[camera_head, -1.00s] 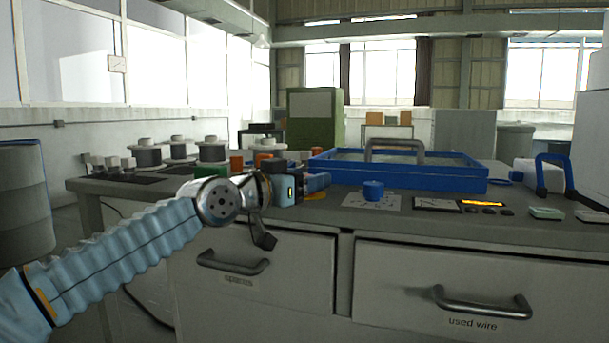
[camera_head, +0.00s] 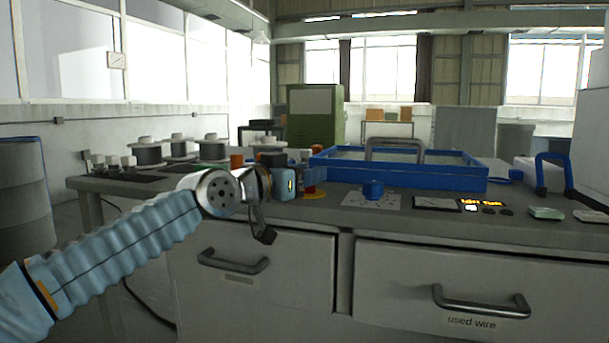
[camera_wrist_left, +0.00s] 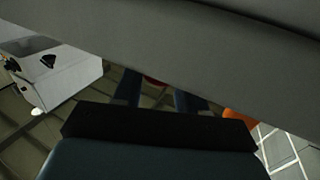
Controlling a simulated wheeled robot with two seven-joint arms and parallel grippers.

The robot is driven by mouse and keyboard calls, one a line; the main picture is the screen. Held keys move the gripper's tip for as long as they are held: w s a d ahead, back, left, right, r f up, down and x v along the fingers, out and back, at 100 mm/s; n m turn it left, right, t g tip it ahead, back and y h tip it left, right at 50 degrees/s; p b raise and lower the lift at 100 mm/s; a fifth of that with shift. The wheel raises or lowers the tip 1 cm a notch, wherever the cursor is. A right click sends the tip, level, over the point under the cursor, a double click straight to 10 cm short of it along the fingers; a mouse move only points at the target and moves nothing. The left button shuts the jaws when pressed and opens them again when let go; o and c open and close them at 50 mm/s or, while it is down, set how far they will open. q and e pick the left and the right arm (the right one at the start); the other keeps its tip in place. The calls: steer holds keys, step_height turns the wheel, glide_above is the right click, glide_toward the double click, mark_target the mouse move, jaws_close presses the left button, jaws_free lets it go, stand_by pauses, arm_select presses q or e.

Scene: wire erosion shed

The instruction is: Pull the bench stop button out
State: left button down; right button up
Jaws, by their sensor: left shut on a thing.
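The bench stop button is a small red cap (camera_head: 310,190) on a yellow base (camera_head: 315,196), on the bench top left of the blue knob. My left gripper (camera_head: 308,178) is at the button from the left, its fingers shut on the red cap. In the left wrist view a sliver of red (camera_wrist_left: 155,81) shows between my two dark fingers; a grey surface hides most of it. My right gripper is not in view.
A blue-rimmed tray (camera_head: 400,178) lies behind the button. Spools (camera_head: 147,155) fill the bench's left end. Drawers with handles (camera_head: 480,307) face me.

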arm_select(q)
steer(key=shift+r, duration=0.3)
steer(key=c, duration=0.7)
jaws_free()
steer(key=shift+f, duration=0.1)
steer(key=b+v, duration=1)
steer(key=v, duration=0.3)
steer(key=shift+s+a, duration=0.2)
steer(key=shift+s, duration=0.15)
